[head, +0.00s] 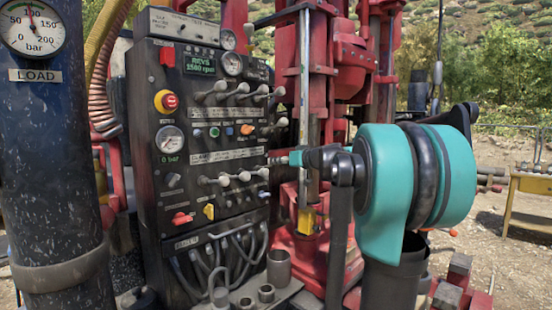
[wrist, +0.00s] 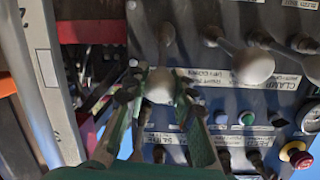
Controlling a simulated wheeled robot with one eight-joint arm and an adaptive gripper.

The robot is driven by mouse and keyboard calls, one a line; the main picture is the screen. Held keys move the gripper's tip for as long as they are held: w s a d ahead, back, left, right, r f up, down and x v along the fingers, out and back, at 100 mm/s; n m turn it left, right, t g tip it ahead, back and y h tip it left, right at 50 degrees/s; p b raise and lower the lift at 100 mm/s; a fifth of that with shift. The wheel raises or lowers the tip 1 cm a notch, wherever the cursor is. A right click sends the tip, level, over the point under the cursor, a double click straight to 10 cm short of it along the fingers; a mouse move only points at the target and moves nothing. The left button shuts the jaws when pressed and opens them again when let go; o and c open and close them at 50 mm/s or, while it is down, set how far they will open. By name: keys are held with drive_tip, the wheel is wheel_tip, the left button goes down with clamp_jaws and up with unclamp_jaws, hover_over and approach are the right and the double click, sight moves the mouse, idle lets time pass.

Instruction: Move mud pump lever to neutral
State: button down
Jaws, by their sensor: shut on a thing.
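The black control panel (head: 150,135) carries the levers, and small labels beside them are too small to read surely. My gripper (head: 282,160) is at the panel's right edge, by the lower row of white-knobbed levers. In the wrist view my gripper (wrist: 158,98) has its two green-sided fingers closed on either side of a pale round lever knob (wrist: 160,84). This looks like the rightmost lever of the lower row (head: 264,172). Two other pale knobs (wrist: 252,66) stand apart from my fingers. I cannot tell which label belongs to the held lever.
Upper-row levers (head: 243,88) stand above. A red emergency stop (head: 166,101) is at the panel's upper left, and hoses (head: 235,250) hang below. A red mast with a steel rod (head: 306,100) stands just behind my gripper. Pipe sockets (head: 279,268) stand in front of the panel.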

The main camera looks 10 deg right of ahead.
drive_tip(key=f, duration=0.2)
drive_tip(key=shift+s+d+f, duration=0.3)
drive_tip(key=shift+s+f, duration=0.1)
drive_tip(key=c, duration=1.3)
unclamp_jaws()
drive_tip(key=shift+o, duration=0.2)
drive_tip(key=v, duration=1.2)
